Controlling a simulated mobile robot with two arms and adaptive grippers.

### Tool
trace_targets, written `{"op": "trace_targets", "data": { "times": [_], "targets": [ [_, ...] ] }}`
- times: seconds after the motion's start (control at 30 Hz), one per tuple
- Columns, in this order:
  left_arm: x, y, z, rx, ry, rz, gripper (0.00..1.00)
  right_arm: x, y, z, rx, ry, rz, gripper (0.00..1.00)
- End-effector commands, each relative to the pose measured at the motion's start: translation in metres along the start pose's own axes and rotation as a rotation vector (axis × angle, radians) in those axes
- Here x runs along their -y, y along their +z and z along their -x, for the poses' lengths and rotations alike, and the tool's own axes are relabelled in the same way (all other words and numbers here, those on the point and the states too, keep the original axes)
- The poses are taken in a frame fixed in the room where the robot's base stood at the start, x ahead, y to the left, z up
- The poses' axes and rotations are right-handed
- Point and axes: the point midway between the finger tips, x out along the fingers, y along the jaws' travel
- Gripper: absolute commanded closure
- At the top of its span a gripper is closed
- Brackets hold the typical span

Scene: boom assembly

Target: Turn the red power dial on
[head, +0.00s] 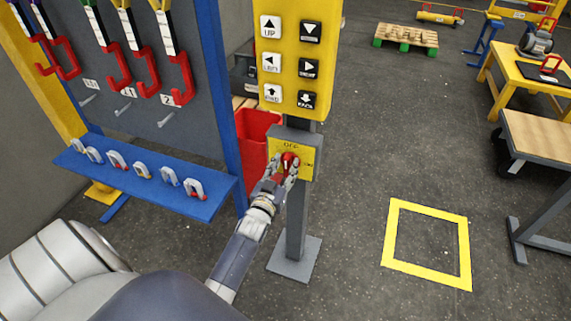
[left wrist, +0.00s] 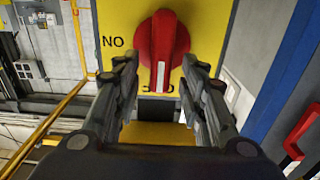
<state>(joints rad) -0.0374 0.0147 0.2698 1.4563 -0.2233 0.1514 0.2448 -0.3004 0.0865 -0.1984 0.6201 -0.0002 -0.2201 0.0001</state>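The red dial (head: 290,158) sits on a yellow plate (head: 276,147) on the grey post. In the left wrist view the dial (left wrist: 163,45) is upright, and its white mark points down at the partly hidden OFF label. The ON label (left wrist: 112,42) reads upside down to the left of the dial. My left gripper (head: 286,166) is at the dial; in the wrist view its fingers (left wrist: 160,66) are spread, one on each side of the dial's lower part. No firm contact can be made out. My right gripper is not in view.
A yellow panel with arrow buttons (head: 290,65) stands above the dial. A blue rack (head: 150,178) with hooks and shackles is at the left, with a red bin (head: 255,130) behind the post. Floor is open at the right around a yellow square (head: 465,250).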

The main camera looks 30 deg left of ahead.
Motion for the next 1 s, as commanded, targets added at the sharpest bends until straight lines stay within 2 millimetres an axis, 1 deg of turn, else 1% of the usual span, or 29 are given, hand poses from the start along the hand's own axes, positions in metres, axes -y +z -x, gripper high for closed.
{"op": "trace_targets", "data": {
  "times": [0.03,0.13,0.3,0.43,0.47,0.5,0.57,0.6,1.0],
  "targets": [
    [0.000,0.000,-0.004,0.000,0.000,0.000,0.62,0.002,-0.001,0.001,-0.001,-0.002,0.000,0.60],
    [0.000,0.000,-0.009,0.000,0.000,0.000,0.62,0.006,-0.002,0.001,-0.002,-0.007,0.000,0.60],
    [0.000,0.000,-0.010,0.001,0.000,0.000,0.62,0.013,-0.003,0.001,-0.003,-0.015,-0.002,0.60],
    [0.000,0.000,-0.010,0.001,0.000,0.000,0.62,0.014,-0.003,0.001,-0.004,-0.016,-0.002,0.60],
    [0.000,0.000,-0.010,0.000,0.000,0.000,0.68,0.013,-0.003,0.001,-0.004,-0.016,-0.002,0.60],
    [0.000,0.000,-0.010,0.000,0.000,0.000,0.78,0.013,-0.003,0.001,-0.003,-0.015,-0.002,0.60],
    [0.000,0.000,-0.010,0.000,0.000,0.000,0.91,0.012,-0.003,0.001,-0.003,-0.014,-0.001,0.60],
    [0.000,0.000,-0.010,0.000,0.000,0.000,1.00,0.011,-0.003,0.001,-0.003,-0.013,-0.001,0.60],
    [-0.001,0.000,-0.010,0.000,0.000,-0.031,1.00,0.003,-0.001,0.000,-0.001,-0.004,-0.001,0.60]
  ]
}}
